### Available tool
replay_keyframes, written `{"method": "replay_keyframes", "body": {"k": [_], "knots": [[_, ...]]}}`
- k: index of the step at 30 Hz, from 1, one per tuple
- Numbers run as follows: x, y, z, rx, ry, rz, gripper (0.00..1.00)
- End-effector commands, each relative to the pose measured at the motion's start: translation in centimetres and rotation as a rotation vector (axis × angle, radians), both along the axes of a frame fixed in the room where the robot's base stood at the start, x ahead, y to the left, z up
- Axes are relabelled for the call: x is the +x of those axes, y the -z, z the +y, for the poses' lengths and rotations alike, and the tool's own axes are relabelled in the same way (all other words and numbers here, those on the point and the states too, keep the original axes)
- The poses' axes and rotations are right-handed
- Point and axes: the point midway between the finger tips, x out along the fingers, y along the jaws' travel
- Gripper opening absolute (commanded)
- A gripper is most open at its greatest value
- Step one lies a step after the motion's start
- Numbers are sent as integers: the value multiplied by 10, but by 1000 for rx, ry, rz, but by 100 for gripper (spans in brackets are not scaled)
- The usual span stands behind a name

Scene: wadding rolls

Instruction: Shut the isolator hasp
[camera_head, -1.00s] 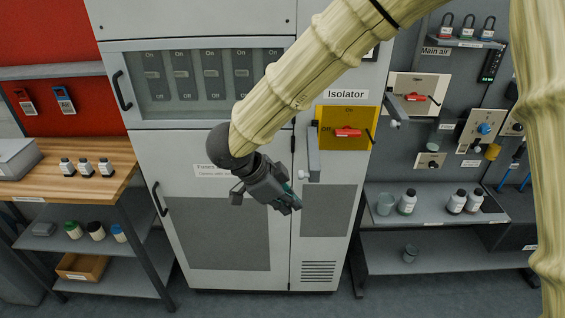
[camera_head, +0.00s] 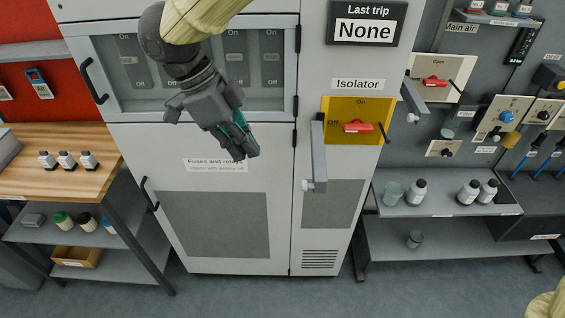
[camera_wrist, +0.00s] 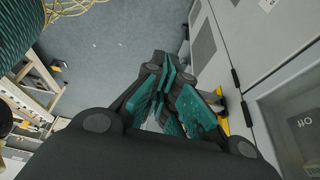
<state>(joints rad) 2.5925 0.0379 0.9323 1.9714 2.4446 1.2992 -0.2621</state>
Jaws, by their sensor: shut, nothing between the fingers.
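The isolator is a yellow plate (camera_head: 344,136) with a red handle (camera_head: 357,127), on the cabinet under the "Isolator" label (camera_head: 357,84). The handle lies sideways, by the "Off" mark. A grey hasp bar (camera_head: 319,152) hangs at the plate's left edge with a pale knob (camera_head: 307,185) at its lower end. It stands out from the cabinet and does not lie across the handle. My gripper (camera_head: 250,153) is shut and empty, in front of the cabinet, left of the hasp and apart from it. In the wrist view my teal-padded fingers (camera_wrist: 172,95) are together.
A "Last trip None" sign (camera_head: 364,25) is above the isolator. A breaker window (camera_head: 180,73) is behind my arm. A similar "Main air" panel (camera_head: 440,75) and a shelf with bottles (camera_head: 450,205) are at right. A wooden bench (camera_head: 70,155) is at left. The floor in front is clear.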

Motion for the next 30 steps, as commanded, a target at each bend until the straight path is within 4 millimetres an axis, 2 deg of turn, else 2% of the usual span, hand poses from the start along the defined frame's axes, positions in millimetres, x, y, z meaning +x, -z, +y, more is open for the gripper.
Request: {"method": "replay_keyframes", "body": {"k": [4, 8, 22, 30], "knots": [[-1, 6, -1, 0, -3, 1, 0], [-2, 20, -5, -2, -8, 2, 0], [-3, 91, -34, -3, -6, 1, 0], [-3, 90, -66, -1, -4, 0, 0]]}}
